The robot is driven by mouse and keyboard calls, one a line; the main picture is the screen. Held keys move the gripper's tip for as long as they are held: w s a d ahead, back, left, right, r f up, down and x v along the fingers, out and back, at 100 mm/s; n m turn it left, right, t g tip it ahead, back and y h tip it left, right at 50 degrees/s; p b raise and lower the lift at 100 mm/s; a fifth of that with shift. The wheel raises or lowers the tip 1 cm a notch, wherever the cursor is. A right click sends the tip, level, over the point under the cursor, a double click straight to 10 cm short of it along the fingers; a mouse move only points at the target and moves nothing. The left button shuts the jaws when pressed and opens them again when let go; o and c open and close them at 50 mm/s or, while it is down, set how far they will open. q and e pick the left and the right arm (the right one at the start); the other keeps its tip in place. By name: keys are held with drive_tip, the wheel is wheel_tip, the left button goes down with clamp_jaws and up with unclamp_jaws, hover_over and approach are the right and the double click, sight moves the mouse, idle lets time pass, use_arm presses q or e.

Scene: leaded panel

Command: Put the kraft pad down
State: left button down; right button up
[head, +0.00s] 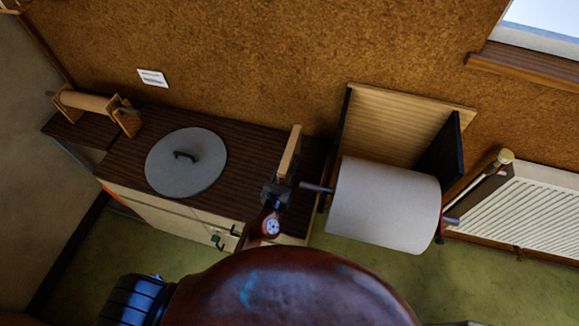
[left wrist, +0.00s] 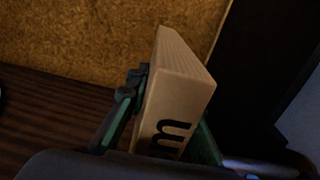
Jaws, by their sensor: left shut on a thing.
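The kraft pad (head: 289,153) is a tan, narrow block seen nearly edge-on in the head view, standing tilted above the right end of the dark wooden cabinet top. My left gripper (head: 277,188) is shut on it from below. In the left wrist view the kraft pad (left wrist: 178,95) sits between both fingers of the left gripper (left wrist: 165,125), with dark lettering like an "m" on its near face. I cannot tell whether its underside touches the cabinet top. My right gripper is not in view.
A large paper roll (head: 384,205) hangs close right of the pad, before an open wooden box (head: 395,130). A radiator (head: 530,210) is farther right.

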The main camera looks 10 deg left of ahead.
use_arm(q)
drive_tip(key=shift+w+d+f, duration=0.1)
drive_tip(key=shift+f, duration=0.75)
drive_tip(key=shift+w+d+f, duration=0.1)
drive_tip(key=shift+f, duration=0.75)
drive_tip(key=shift+f+b, duration=0.15)
drive_tip(key=shift+b, duration=0.15)
drive_tip(key=c, duration=1.7)
unclamp_jaws()
drive_tip(key=shift+f, duration=0.1)
drive_tip(key=s, duration=1.2)
drive_tip(key=shift+s+a+b, duration=0.1)
drive_tip(key=shift+a+b, duration=0.1)
drive_tip(key=shift+b, duration=0.2)
